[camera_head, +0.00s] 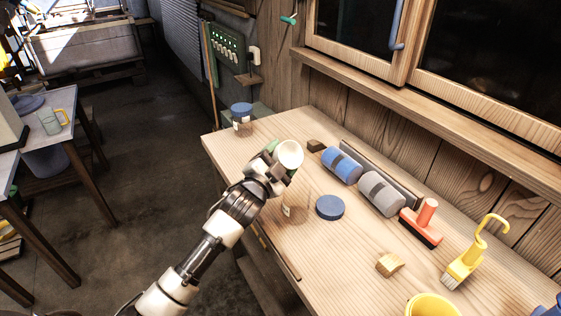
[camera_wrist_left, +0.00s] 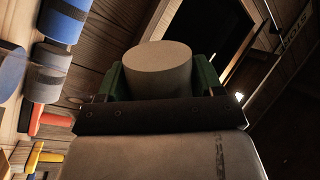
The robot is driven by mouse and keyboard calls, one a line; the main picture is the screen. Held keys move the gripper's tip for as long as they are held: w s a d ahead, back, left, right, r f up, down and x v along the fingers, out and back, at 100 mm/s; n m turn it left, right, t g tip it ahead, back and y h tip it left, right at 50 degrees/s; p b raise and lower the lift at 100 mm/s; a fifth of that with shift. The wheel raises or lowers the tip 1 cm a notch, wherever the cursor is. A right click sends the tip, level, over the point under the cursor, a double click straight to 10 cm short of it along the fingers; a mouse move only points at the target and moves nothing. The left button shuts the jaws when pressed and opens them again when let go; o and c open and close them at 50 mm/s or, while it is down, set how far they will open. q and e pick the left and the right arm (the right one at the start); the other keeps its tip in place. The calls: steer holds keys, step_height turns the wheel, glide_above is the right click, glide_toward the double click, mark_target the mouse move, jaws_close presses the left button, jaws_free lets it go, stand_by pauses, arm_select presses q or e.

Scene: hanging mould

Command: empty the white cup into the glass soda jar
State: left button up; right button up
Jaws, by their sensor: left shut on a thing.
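The white cup (camera_head: 290,154) is held in my left gripper (camera_head: 281,158), above the workbench. It also shows in the left wrist view (camera_wrist_left: 158,72), clasped between two green fingers (camera_wrist_left: 160,80). I cannot tell from these views what is in the cup. A clear glass jar (camera_head: 297,207) with a small label stands on the bench just below and right of my left gripper, partly hidden by the arm. A blue round lid (camera_head: 329,207) lies beside it. The cup is apart from the jar. My right gripper is not in view.
A second jar with a blue lid (camera_head: 241,117) stands at the bench's far left corner. Blue (camera_head: 342,166) and grey (camera_head: 381,193) rolls, a red brush (camera_head: 422,222), a wooden block (camera_head: 390,264), a yellow brush (camera_head: 467,262) and a yellow bucket (camera_head: 432,305) occupy the right side.

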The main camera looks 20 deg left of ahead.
arm_select(q)
steer(key=shift+s+d+m+t+h+b, duration=0.15)
steer(key=shift+m+t+h+b, duration=0.2)
steer(key=shift+m+b, duration=1)
steer(key=shift+d+r+m+h+b, duration=0.1)
steer(key=shift+r+m+h+b, duration=0.1)
steer(key=shift+m+h+b, duration=0.75)
steer(key=shift+d+r+m+h+b, duration=0.15)
steer(key=shift+m+b, duration=0.45)
steer(key=shift+m, duration=0.8)
steer(key=m+h, duration=0.1)
steer(key=m, duration=0.1)
steer(key=d+r+m+h, duration=0.1)
steer(key=m, duration=0.2)
steer(key=s+r+m+h, duration=0.1)
steer(key=m, duration=0.2)
steer(key=shift+d+h+b, duration=0.25)
steer(key=shift+b, duration=0.15)
steer(key=shift+s+d+r+m+g+h, duration=0.1)
steer(key=shift+d+r+m+g+h, duration=0.15)
steer(key=shift+m, duration=0.4)
steer(key=shift+s+d+r+m+g+h, duration=0.1)
steer(key=shift+r+m+g+h, duration=0.2)
steer(key=shift+m, duration=0.35)
steer(key=shift+f, duration=0.15)
